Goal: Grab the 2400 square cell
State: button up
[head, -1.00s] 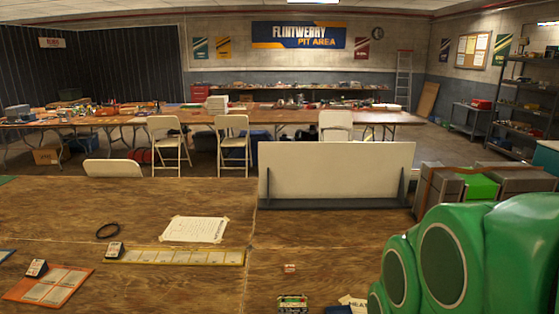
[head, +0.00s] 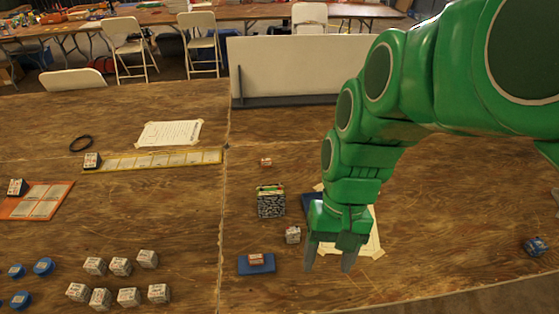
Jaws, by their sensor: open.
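Several small square cells with white and red labels stand on the wooden table. A group of them (head: 120,267) is at the lower left in the head view. One cell (head: 293,235) stands just left of my gripper (head: 330,264). Another (head: 256,259) sits on a small blue pad (head: 266,268). A flat one (head: 266,161) lies farther back. The labels are too small to read, so I cannot tell which is the 2400 cell. My gripper points down with its fingers apart and nothing visible between them.
A dark patterned box (head: 271,203) stands left of my arm. My arm partly hides a paper sheet (head: 370,240). Blue round cells (head: 43,266) are at the lower left and a blue item (head: 535,246) at the right. A white panel (head: 285,65) stands at the back.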

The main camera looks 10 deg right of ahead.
jog(key=w+a+f+m+g+y, duration=0.1)
jog(key=w+a+f+m+y, duration=0.25)
jog(key=w, duration=0.55)
jog(key=m+t+y, duration=0.3)
jog(key=m+y, duration=0.5)
jog(key=m, duration=0.4)
send_near(288, 235)
jog(key=shift+w+a+f, duration=0.85)
jog(key=shift+a+f, duration=0.3)
jog(key=shift+f, duration=0.05)
jog(key=shift+w+d+f+m, duration=0.15)
jog(key=shift+f+m, duration=0.2)
jog(key=shift+f, duration=0.25)
jog(key=shift+x, duration=1)
jog(key=shift+s+r+x, duration=0.1)
jog(key=shift+s+x, duration=0.05)
jog(key=shift+x, duration=0.75)
jog(key=shift+s+r+x, duration=0.1)
jog(key=shift+x, duration=0.85)
jog(key=shift+s+r+x, duration=0.1)
jog(key=shift+s+x, duration=0.05)
jog(key=shift+x, duration=0.75)
jog(key=shift+c, duration=0.3)
